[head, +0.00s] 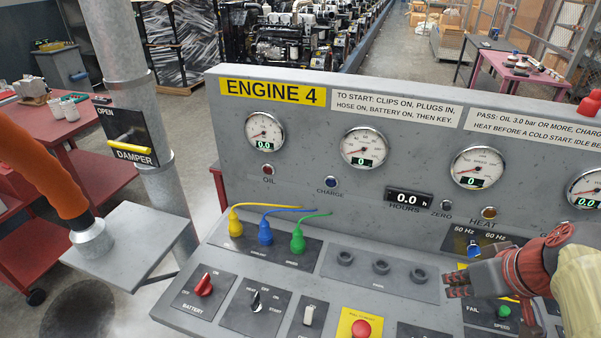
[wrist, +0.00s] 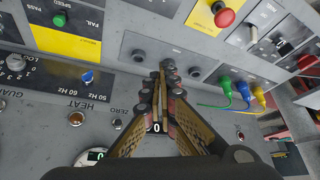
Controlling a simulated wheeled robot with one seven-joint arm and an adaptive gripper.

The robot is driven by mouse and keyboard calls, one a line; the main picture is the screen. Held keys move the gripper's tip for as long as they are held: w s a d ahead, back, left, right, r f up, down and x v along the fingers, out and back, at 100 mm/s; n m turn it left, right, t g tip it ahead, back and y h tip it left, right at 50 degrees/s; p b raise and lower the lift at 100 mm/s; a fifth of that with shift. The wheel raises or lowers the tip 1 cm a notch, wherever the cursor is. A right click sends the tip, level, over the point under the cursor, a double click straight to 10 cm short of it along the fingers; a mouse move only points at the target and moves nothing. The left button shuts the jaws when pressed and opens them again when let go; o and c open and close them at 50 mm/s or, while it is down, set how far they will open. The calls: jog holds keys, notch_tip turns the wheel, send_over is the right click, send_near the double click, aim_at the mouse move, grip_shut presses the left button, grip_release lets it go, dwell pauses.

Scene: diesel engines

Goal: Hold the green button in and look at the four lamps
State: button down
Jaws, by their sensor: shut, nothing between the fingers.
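The green button (head: 503,311) sits on the lower right of the grey console, beside the word FAIL; it also shows at the upper left of the wrist view (wrist: 59,20). My gripper (head: 458,286) is shut and empty, left of and above the button in the head view, apart from it. In the wrist view the closed fingertips (wrist: 167,68) point toward the row of empty sockets. A red OIL lamp (head: 268,169), a blue CHARGE lamp (head: 331,182) and an amber HEAT lamp (head: 488,213) show on the upright panel; I cannot tell whether they are lit. I cannot identify a fourth lamp.
Yellow, blue and green plugs (head: 298,240) with cables stand left of the sockets (head: 381,267). A red stop button (head: 361,327), a red battery switch (head: 204,285) and a blue-knobbed switch (head: 473,249) are nearby. The dials read zero.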

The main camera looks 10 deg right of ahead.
jog(key=shift+w+d+f+b, duration=0.95)
jog(key=shift+d+f, duration=2.2)
jog(key=shift+d, duration=4.85)
jog(key=shift+w+d+f+b, duration=0.55)
jog(key=shift+d+f+b, duration=1.75)
jog(key=shift+d, duration=5.75)
jog(key=shift+w+d+f+b, duration=0.25)
jog(key=shift+w+d+f, duration=0.5)
jog(key=shift+d+f, duration=5.3)
